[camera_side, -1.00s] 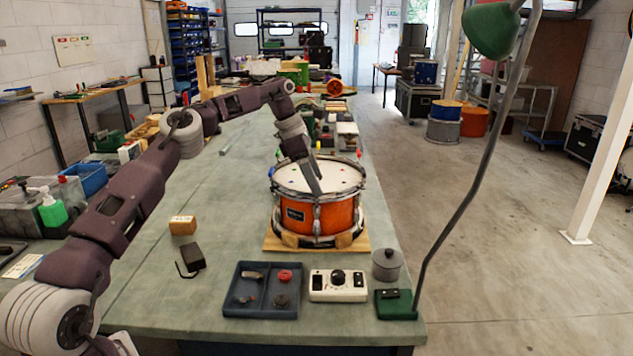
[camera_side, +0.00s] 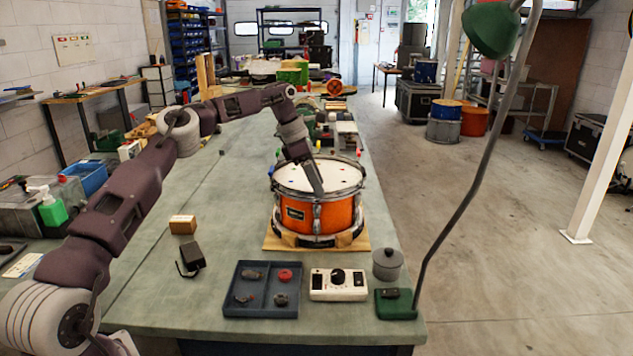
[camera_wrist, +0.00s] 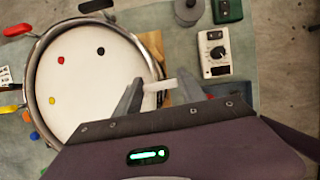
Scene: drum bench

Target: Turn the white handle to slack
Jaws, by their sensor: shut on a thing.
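The orange drum (camera_side: 335,217) with a white head stands on a wooden board. Coloured handles sit around its rim. In the wrist view the white handle (camera_wrist: 160,86) lies between the two fingers of my gripper (camera_wrist: 161,92), at the rim's right side, and the fingers are closed on it. In the side view my gripper (camera_side: 317,185) reaches down to the near side of the drum's rim and hides the white handle there.
A dark tray (camera_side: 262,311) with small parts, a white control box (camera_side: 338,285) with a black knob and a grey lidded pot (camera_side: 387,264) stand in front of the drum. A green lamp (camera_side: 490,30) rises at the right. The bench left of the drum is mostly clear.

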